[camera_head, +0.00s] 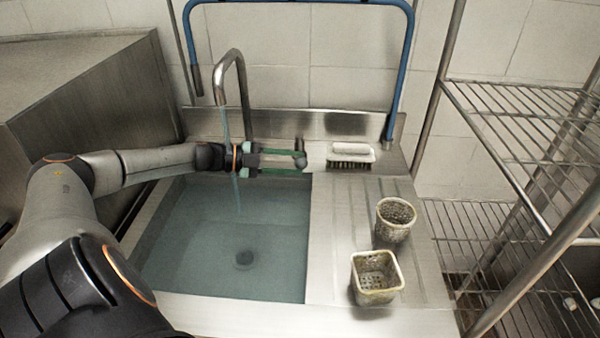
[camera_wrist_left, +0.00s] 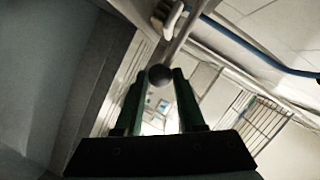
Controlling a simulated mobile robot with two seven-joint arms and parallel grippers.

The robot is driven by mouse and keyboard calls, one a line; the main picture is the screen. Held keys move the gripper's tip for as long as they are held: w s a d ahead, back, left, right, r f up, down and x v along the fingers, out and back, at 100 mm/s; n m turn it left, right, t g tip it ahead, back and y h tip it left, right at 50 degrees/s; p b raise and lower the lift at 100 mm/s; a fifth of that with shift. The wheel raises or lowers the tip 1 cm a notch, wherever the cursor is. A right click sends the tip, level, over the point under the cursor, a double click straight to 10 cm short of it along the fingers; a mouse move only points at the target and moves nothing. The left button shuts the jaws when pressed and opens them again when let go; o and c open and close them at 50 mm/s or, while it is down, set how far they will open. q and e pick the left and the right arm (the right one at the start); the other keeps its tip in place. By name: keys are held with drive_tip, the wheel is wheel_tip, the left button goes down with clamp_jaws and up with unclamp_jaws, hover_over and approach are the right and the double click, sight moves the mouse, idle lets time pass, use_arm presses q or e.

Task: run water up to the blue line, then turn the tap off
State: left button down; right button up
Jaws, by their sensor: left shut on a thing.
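The metal tap (camera_head: 232,66) arches over the sink (camera_head: 166,293), and a thin stream of water (camera_head: 237,192) falls from its spout. Blue-green water (camera_head: 215,235) stands in the basin over the drain. I cannot make out a blue line on the basin walls. My left gripper (camera_head: 298,162) reaches across the back of the sink, just right of the stream, with its green fingers pointing right. It is shut on the dark round knob of the tap handle, which shows between the fingertips in the left wrist view (camera_wrist_left: 160,75). My right gripper is not in view.
A white scrubbing brush (camera_head: 350,154) lies on the ledge behind the drainboard. Two perforated baskets, one round (camera_head: 395,221) and one square (camera_head: 375,277), stand on the drainboard. A blue hose (camera_head: 300,3) arches behind the sink. A wire rack (camera_head: 530,125) stands at the right.

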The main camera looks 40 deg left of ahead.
use_arm(q)
drive_tip(key=b, duration=0.1)
drive_tip(key=a+m+g+h+b, duration=0.1)
drive_tip(key=shift+s+f+m+b, duration=0.1)
drive_tip(key=shift+s+m+b, duration=0.2)
drive_tip(key=shift+s+b, duration=0.05)
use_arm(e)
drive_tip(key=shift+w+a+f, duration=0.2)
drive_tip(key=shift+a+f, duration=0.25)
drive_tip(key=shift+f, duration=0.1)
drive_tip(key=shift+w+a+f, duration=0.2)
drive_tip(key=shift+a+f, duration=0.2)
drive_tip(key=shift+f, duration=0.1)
use_arm(q)
drive_tip(key=c, duration=0.5)
unclamp_jaws()
drive_tip(key=shift+a+h, duration=0.1)
drive_tip(key=shift+h, duration=0.2)
